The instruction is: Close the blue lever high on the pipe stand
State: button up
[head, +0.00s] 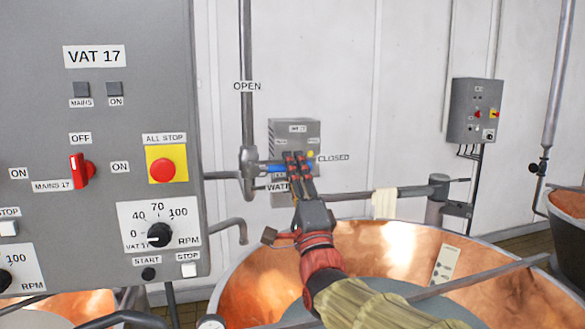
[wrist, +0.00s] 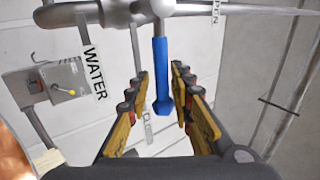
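The blue lever (head: 273,168) sits on a grey valve (head: 248,163) on the upright pipe. It lies crosswise to the pipe and points right, toward the CLOSED label (head: 333,158). The OPEN label (head: 247,86) is higher on the pipe. My gripper (head: 295,157) is at the lever's free end, which its fingers partly hide in the head view. In the wrist view, the blue lever (wrist: 161,75) reaches in between the two fingers of my gripper (wrist: 160,78). The fingers are apart, with visible gaps on both sides of the lever.
A grey control box (head: 295,130) is on the wall behind my gripper. The WATER label (wrist: 94,72) shows in the wrist view. A large copper vat (head: 270,285) lies below my arm. The VAT 17 panel (head: 100,110) stands close on the left.

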jog(key=shift+o, duration=0.8)
jog(key=v, duration=1.2)
